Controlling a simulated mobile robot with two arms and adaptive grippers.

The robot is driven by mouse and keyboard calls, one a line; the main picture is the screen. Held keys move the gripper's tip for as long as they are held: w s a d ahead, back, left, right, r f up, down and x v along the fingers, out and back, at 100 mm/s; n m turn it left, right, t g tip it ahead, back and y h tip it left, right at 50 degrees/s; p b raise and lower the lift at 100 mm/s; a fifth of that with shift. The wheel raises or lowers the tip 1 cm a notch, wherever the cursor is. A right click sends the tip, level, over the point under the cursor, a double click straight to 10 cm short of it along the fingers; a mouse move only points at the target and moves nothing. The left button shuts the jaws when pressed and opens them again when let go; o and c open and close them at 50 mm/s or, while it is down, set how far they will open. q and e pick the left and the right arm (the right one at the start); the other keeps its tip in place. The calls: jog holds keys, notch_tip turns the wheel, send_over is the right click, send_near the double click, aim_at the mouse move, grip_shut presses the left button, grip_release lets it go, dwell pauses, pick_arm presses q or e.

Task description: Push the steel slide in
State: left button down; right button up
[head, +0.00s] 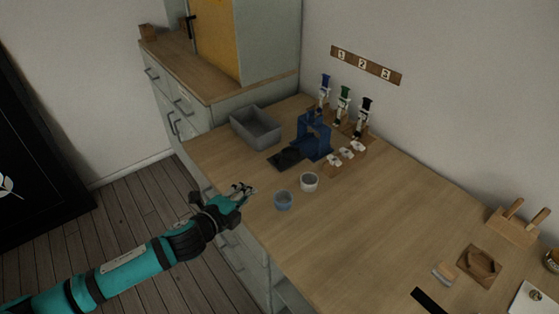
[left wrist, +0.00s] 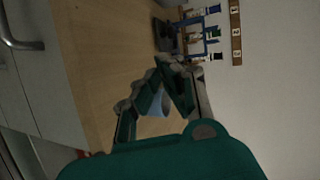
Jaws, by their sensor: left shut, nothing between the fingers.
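A blue frame (head: 314,139) stands on the wooden worktop, and a dark flat plate (head: 285,159) lies at its front left. I cannot clearly tell a steel slide apart from these. In the left wrist view the blue frame (left wrist: 211,32) shows at the top, sideways, with the dark plate (left wrist: 163,36) beside it. My left gripper (head: 245,190) is shut and empty over the worktop's front edge, apart from the frame and left of the blue cup. In the left wrist view its fingers (left wrist: 166,72) meet in front of the bench. My right gripper is out of view.
A grey bin (head: 257,128) sits behind. Three coloured-top tools (head: 344,106) stand near the wall. The worktop's middle right is clear.

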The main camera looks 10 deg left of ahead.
aim_at(274, 176)
pick_arm(q)
jog(key=shift+w+d+r, duration=0.15)
jog(key=shift+w, duration=0.5)
jog(key=x, duration=0.8)
jog(key=r+p+x, duration=0.1)
jog(key=x, duration=0.4)
jog(key=shift+w+d, duration=0.2)
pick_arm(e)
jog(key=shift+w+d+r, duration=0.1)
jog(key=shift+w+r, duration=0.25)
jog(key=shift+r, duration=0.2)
